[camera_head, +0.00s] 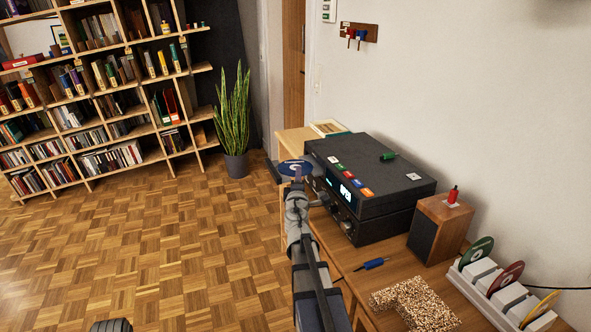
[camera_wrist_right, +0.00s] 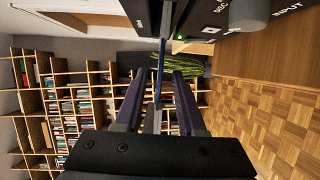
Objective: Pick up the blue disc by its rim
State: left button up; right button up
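The blue disc (camera_head: 297,166) lies flat at the front left of the black player, on what looks like its dark pulled-out tray (camera_head: 274,172). My right gripper (camera_head: 297,179) is at the disc's near rim. In the right wrist view, the disc (camera_wrist_right: 158,88) shows edge-on as a thin blue strip. It runs between the two fingers of my right gripper (camera_wrist_right: 161,76), with visible gaps on both sides. The gripper is open around the rim.
The black player (camera_head: 385,185) stands on a wooden table (camera_head: 345,258) against the wall. The floor (camera_head: 180,255) left of the table is clear.

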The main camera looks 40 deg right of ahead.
jog(key=shift+w+d, duration=0.35)
jog(key=shift+w, duration=0.1)
jog(key=shift+s, duration=0.1)
grip_shut()
